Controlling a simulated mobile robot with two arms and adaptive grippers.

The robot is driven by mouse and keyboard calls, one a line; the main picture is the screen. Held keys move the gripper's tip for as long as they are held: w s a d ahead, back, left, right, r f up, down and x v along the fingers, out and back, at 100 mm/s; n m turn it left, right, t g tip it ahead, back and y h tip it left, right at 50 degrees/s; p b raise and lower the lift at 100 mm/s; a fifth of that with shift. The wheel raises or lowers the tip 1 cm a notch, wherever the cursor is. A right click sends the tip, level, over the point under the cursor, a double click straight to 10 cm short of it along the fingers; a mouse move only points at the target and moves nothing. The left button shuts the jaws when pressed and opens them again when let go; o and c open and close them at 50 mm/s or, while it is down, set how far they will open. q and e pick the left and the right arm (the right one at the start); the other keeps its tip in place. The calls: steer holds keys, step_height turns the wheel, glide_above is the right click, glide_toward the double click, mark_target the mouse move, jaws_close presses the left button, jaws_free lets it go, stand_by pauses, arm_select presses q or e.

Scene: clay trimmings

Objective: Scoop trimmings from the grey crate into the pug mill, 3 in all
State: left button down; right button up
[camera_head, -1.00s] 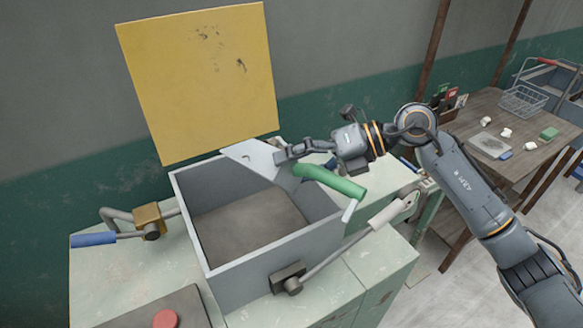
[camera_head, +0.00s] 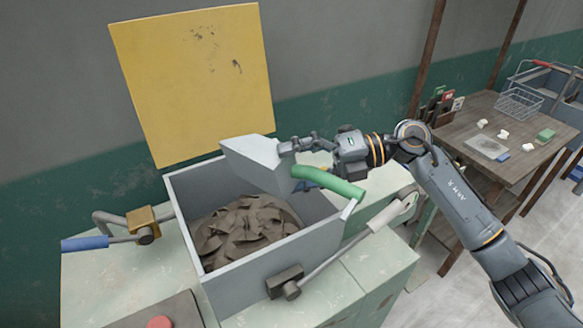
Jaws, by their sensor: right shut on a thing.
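The pug mill's grey hopper (camera_head: 273,249) stands open on the pale green machine. Brown clay trimmings (camera_head: 245,230) lie heaped on its floor. My right gripper (camera_head: 291,147) is shut on a grey metal scoop with a green handle (camera_head: 330,185). The scoop (camera_head: 255,162) is tipped over the back right of the hopper, and no clay shows on the side of it I see. The grey crate is not clearly in view. My left gripper is not in view.
A yellow lid (camera_head: 195,80) stands raised behind the hopper. Levers with a blue grip (camera_head: 85,243) and a white grip (camera_head: 391,214) flank it. A red button (camera_head: 159,322) is at the front. A wooden table (camera_head: 465,128) with small items stands at the right.

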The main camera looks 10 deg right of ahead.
step_height(320, 180, up, 7)
steer(key=p, duration=0.4)
steer(key=shift+p, duration=0.4)
